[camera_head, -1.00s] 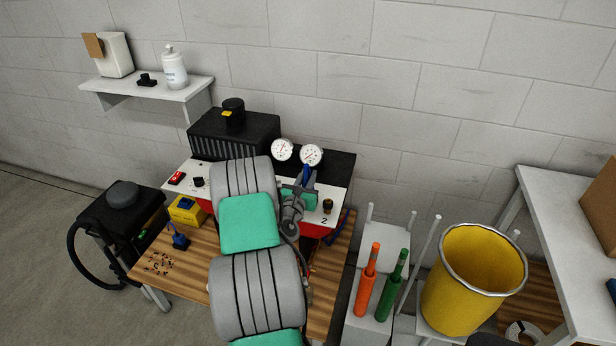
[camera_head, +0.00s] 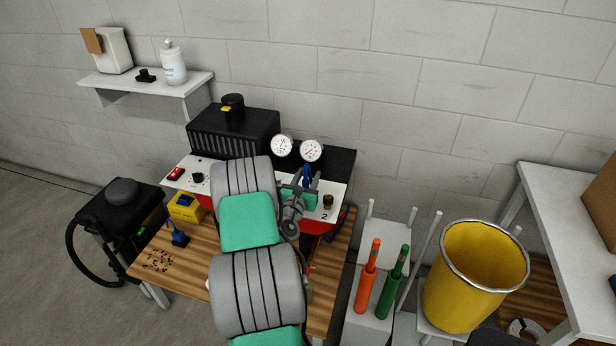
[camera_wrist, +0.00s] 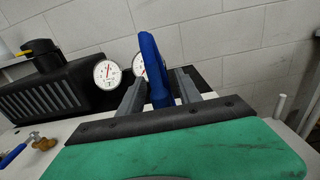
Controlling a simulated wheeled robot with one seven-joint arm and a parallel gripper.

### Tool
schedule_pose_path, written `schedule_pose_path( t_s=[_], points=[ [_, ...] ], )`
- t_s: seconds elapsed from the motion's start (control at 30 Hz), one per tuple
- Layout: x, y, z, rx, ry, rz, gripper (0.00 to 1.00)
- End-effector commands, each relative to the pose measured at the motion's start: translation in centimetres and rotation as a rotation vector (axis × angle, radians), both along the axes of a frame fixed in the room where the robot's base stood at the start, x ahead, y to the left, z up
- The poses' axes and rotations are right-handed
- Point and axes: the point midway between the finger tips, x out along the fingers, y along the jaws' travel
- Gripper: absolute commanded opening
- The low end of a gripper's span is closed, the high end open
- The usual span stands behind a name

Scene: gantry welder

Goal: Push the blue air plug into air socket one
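The blue air plug (camera_head: 307,176) is between the fingers of my gripper (camera_head: 305,185), at the white front panel of the machine. In the wrist view the plug (camera_wrist: 156,75) rises between the two grey fingers (camera_wrist: 160,92), its top bent over. The fingers stand apart, with narrow gaps visible beside the plug, so my gripper looks open around it. Air socket one is hidden behind my gripper and the plug, so I cannot see how deep the plug sits. A dark and brass fitting (camera_head: 328,201) marked 2 is on the panel to the right.
Two round gauges (camera_head: 296,148) stand close behind the plug. A black ribbed box (camera_head: 235,135) is at the back left. A yellow block (camera_head: 185,207) and a blue item (camera_head: 179,236) are on the wooden table (camera_head: 150,262). A yellow bin (camera_head: 474,275) stands at the right.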

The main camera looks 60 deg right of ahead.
Motion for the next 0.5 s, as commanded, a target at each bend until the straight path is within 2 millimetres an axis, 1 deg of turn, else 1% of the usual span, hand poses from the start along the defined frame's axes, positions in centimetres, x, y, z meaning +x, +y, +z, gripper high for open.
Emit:
schedule_pose_path(
  t_s=[0.27, 0.33, 0.43, 0.5],
  points=[
    [0.0, 0.0, 0.0, -0.001, 0.0, 0.0, 0.46],
    [0.0, 0.4, -0.1, 0.0, 0.0, 0.001, 0.46],
    [-0.2, 1.8, -0.3, 0.001, 0.0, 0.003, 0.46],
    [-0.4, 3.3, -0.4, 0.001, 0.002, 0.003, 0.46]
  ],
)
